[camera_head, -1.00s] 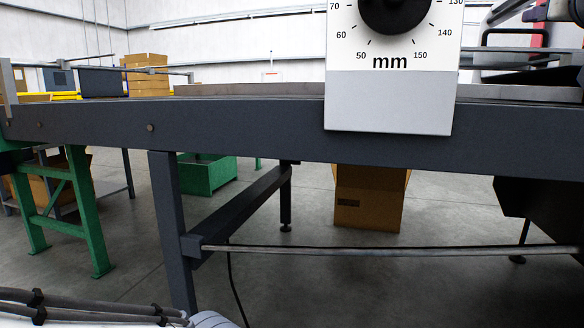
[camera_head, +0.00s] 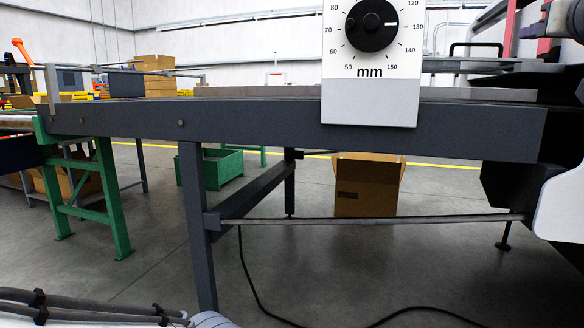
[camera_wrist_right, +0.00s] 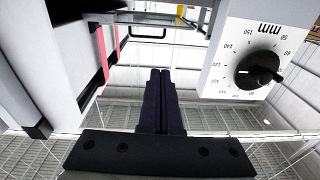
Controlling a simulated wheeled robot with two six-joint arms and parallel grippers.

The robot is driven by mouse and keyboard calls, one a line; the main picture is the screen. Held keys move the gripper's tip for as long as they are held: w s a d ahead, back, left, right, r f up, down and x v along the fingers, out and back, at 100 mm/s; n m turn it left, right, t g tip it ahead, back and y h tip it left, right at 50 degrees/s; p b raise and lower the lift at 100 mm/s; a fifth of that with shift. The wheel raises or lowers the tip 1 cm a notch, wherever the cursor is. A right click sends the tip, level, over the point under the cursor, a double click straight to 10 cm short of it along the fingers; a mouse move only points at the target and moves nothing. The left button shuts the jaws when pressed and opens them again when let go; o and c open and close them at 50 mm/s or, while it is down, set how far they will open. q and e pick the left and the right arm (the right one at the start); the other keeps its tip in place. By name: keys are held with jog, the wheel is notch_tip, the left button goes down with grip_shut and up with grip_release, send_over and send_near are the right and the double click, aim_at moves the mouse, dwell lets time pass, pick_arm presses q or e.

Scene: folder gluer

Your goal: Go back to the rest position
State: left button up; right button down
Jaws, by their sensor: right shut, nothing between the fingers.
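My right gripper (camera_wrist_right: 160,74) shows in the right wrist view, its two dark fingers together and empty. The white dial panel (camera_head: 369,103) with its black knob (camera_head: 371,25) is mounted on the front of the dark machine beam. In the right wrist view the panel (camera_wrist_right: 215,80) and knob (camera_wrist_right: 258,75) appear upside down, right of the fingers and apart from them. The knob's white mark points right, near 130 on the mm scale. A white piece of my right arm (camera_head: 563,208) shows at the head view's right edge. My left gripper is out of view.
The dark beam (camera_head: 250,122) runs across the head view on legs, with a thin rod (camera_head: 380,220) below it. A green stand (camera_head: 110,195) is at left. A cardboard box (camera_head: 365,190) and a green bin (camera_head: 222,169) stand behind. A black cable lies on the floor.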

jog(key=w+a+f+n+g+y+p, duration=0.2)
jog(key=w+a+f+g+y+p, duration=0.3)
jog(key=a+f, duration=0.7)
jog(key=s+a+f+n+g+y+p, duration=0.2)
jog(key=a+f, duration=0.3)
jog(key=a, duration=0.2)
jog(key=s+a+f+n+g+y+p, duration=0.1)
jog(key=s+a+f+g+y+p, duration=0.15)
jog(key=a+f, duration=0.35)
jog(key=s+a+f+n+g+p, duration=0.3)
jog(key=s+a+f+g+p, duration=0.15)
jog(key=s+a+f, duration=0.5)
jog(key=s+d+f+n+g+h+p, duration=0.1)
jog(key=s+f+g+h+p, duration=0.1)
jog(key=s, duration=0.5)
jog(key=s+d+f+n+g+h+p, duration=0.1)
jog(key=s+d+f+g+p, duration=0.1)
jog(key=s, duration=0.4)
notch_tip(320, 180, up, 37)
jog(key=p, duration=3.7)
jog(key=shift+s+r, duration=0.2)
jog(key=shift+s, duration=0.2)
jog(key=shift+a, duration=0.1)
